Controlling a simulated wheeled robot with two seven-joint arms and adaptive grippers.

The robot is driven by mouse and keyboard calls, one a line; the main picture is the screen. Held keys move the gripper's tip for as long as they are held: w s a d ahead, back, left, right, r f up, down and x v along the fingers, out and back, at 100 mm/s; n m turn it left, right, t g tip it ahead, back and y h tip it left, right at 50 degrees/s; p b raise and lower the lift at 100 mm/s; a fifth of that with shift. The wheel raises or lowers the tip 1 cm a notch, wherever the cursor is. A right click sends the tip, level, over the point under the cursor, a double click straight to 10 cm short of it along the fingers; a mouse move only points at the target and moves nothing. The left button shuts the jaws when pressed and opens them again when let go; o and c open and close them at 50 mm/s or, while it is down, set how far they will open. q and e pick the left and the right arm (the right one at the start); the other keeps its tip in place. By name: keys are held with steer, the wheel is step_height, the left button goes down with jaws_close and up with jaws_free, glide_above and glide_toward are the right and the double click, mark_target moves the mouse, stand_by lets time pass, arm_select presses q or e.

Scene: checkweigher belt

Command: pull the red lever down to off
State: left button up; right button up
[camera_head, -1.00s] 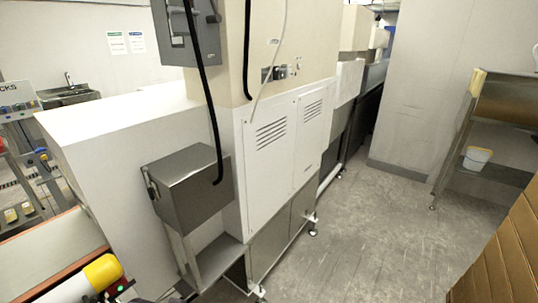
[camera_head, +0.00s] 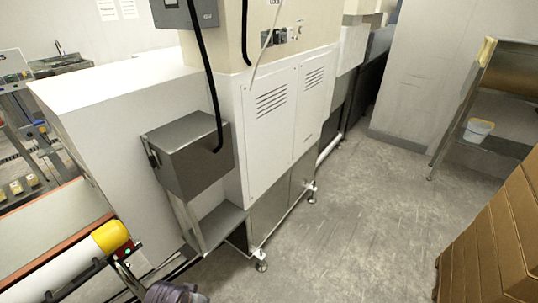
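I cannot make out a red lever. A brushed steel box (camera_head: 190,155) stands on a steel stand left of the middle, with a black cable running into it. A small dark fitting (camera_head: 152,152) sits on the box's left side; it is too small to tell if it is a lever. A dark rounded part, probably of my own arm, shows at the bottom edge. No gripper fingers show in this view.
A large white machine cabinet (camera_head: 285,110) stands behind the box. A conveyor with a yellow-ended roller (camera_head: 110,236) is at lower left. Cardboard boxes (camera_head: 490,250) are at lower right, below a steel rack (camera_head: 505,95). The floor (camera_head: 350,220) between is clear.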

arm_select(q)
steer(key=s+f+g, duration=0.1)
steer(key=s+f, duration=0.2)
steer(key=f, duration=1.1)
steer(key=s+f, duration=0.2)
steer(key=f, duration=1.1)
steer(key=s+a+f, duration=0.2)
steer(key=s+f, duration=0.7)
steer(key=s, duration=0.1)
steer(key=s+a+f+g, duration=0.1)
steer(key=s+a+f, duration=0.1)
steer(key=s+f, duration=0.7)
steer(key=shift+s+a, duration=0.2)
steer(key=shift+s, duration=1.05)
